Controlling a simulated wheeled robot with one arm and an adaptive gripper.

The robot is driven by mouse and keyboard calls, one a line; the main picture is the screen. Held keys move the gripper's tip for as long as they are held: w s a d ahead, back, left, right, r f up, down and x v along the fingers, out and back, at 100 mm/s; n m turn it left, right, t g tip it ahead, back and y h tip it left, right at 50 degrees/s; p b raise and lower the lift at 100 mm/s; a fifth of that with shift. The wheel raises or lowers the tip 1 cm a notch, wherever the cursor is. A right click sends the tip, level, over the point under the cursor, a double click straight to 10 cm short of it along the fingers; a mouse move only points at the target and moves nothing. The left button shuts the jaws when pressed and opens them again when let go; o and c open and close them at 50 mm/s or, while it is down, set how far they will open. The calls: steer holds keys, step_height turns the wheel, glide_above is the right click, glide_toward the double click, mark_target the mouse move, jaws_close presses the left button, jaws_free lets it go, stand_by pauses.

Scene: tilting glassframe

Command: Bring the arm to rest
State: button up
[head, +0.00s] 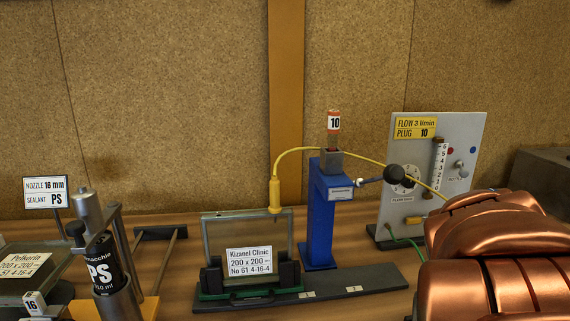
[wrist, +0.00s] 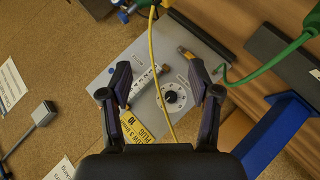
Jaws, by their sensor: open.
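My gripper (wrist: 160,68) is open and empty in the wrist view. Its two dark fingers stand apart above the grey flow panel (wrist: 137,75), with the yellow hose (wrist: 156,75) and the dial (wrist: 174,97) showing in the gap. I cannot tell how far the fingers are from the panel. In the head view my copper-coloured arm fills the lower right corner, and the gripper itself does not show there.
The flow panel (head: 457,150) stands left of and behind my arm. A blue post (head: 322,220) carries a block marked 10 (head: 334,122). A glass frame (head: 220,235) labelled Kizanel Clinic stands on a dark base (head: 380,282). A PS cartridge (head: 103,266) is further left.

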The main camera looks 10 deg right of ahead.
steer(key=s+a+f+g+y+p, duration=0.2)
steer(key=s+a, duration=0.4)
steer(key=a, duration=0.3)
steer(key=s+a+f+m+g+y+p, duration=0.1)
steer(key=s+a+f+g+y+p, duration=0.2)
steer(key=s+a, duration=0.4)
steer(key=s+a+f+g+y+p, duration=0.3)
steer(key=s+a+f+g+y, duration=0.1)
steer(key=a, duration=0.7)
steer(key=shift+s+f, duration=0.8)
steer(key=shift+s, duration=0.4)
